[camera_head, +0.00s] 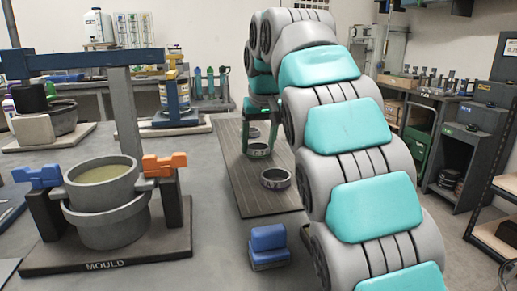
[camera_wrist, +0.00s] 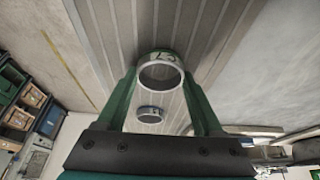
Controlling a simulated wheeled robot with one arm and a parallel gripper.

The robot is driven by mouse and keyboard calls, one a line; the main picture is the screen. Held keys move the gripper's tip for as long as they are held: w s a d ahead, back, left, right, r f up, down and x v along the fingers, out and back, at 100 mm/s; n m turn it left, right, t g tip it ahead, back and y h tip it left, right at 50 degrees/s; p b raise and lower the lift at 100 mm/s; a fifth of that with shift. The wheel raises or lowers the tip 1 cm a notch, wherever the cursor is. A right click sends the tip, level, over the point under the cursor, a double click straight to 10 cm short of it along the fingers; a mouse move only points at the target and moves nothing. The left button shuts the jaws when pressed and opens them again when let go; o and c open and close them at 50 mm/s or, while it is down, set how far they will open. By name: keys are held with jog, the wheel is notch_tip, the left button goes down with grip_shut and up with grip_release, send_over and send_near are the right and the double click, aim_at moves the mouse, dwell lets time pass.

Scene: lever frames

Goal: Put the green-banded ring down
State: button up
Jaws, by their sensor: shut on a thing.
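My gripper (camera_wrist: 161,78) has its two green fingers on either side of a metal ring (camera_wrist: 160,75) with dark and greenish markings on its side. The fingers are shut on this ring. In the head view my gripper (camera_head: 258,143) is over the ribbed grey mat (camera_head: 236,178), with the held ring (camera_head: 258,151) low at its fingertips. I cannot tell whether the ring touches the mat. The band is too small to read clearly.
A blue block (camera_head: 268,246) stands in front of the mat. The mould stand (camera_head: 105,255) is at left. Bare mat shows around the rings.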

jog(key=shift+f, duration=0.15)
jog(key=o, duration=1.4)
jog(key=shift+o, duration=0.2)
jog(key=shift+s+r+p, duration=0.1)
jog(key=shift+r+p, duration=0.25)
jog(key=shift+r, duration=0.05)
jog(key=p+v, duration=0.2)
jog(key=v, duration=0.2)
jog(key=shift+r, duration=0.3)
jog(key=shift+s+a+r, duration=0.1)
jog(key=shift+s+r, duration=0.2)
jog(key=shift+r, duration=0.05)
jog(key=shift+s+r, duration=0.25)
jog(key=shift+r, duration=0.35)
